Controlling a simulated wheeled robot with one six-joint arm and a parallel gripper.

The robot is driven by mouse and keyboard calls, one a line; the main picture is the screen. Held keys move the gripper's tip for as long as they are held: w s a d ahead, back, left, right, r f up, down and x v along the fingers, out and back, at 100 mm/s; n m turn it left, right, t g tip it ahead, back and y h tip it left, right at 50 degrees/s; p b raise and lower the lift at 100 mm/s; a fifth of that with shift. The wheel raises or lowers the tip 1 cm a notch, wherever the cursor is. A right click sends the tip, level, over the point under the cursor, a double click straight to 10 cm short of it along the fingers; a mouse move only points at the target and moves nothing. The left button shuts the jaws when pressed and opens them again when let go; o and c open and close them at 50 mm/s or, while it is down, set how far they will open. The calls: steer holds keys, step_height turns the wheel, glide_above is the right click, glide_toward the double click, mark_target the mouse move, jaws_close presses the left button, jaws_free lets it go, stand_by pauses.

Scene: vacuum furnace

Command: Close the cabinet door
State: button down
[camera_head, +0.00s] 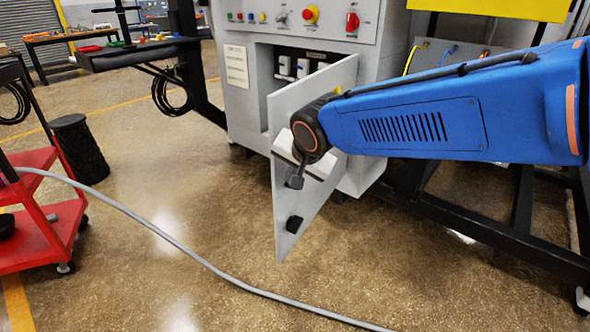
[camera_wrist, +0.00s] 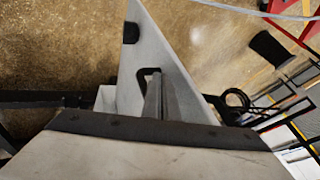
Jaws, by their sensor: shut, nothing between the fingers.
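The cabinet door (camera_head: 285,215) is a light grey panel that stands open, swung out from the grey cabinet (camera_head: 245,105). A small black latch (camera_head: 294,223) sits low on its face. In the wrist view the door (camera_wrist: 130,80) and a black fitting (camera_wrist: 131,33) show beyond the fingers. My gripper (camera_head: 296,182) is in front of the door's face, at about its middle height. Its fingers (camera_wrist: 153,95) are shut and empty, close to the door; I cannot tell whether they touch it. The opening behind the door is partly hidden by the door and my arm.
Above the opening is a control panel (camera_head: 300,15) with a red-and-yellow button. A red cart (camera_head: 40,225) and a black bin (camera_head: 78,148) stand at left. A grey hose (camera_head: 200,260) crosses the floor. A black frame (camera_head: 470,215) is at right. Floor left of the door is largely clear.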

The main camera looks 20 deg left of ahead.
steer(key=shift+x, duration=1.15)
steer(key=shift+a, duration=0.15)
